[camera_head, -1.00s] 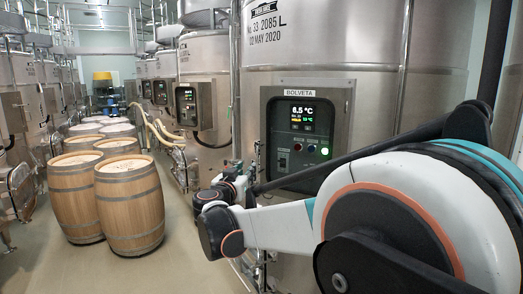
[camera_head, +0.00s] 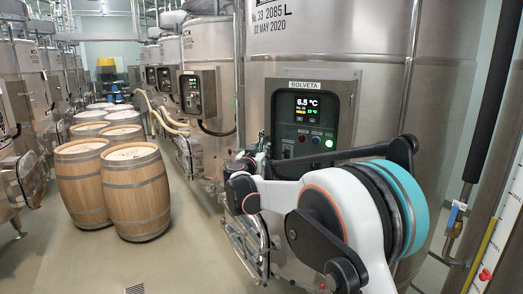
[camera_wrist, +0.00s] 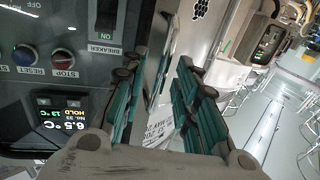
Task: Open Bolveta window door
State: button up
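The Bolveta control box (camera_head: 343,90) is on the front of the nearest right-hand vat, under a BOLVETA label. Its dark window face (camera_head: 308,120) has a lit display reading 6.5 °C and several buttons. In the wrist view, the dark panel (camera_wrist: 60,75) fills the left, with its display, STOP and RESET buttons. My gripper (camera_wrist: 158,72) is open, its two teal-padded fingers apart, in front of the panel's edge and steel frame. I cannot tell whether a finger touches the edge. In the head view, my gripper (camera_head: 256,158) is small and partly hidden at the box's lower left.
Wooden barrels (camera_head: 135,195) stand in the aisle at left. A neighbouring vat's control box (camera_head: 198,93) is farther back. A vertical pipe with a blue-handled valve (camera_head: 455,215) stands at right. Floor between barrels and vat is clear.

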grip_shut()
dwell(0.3)
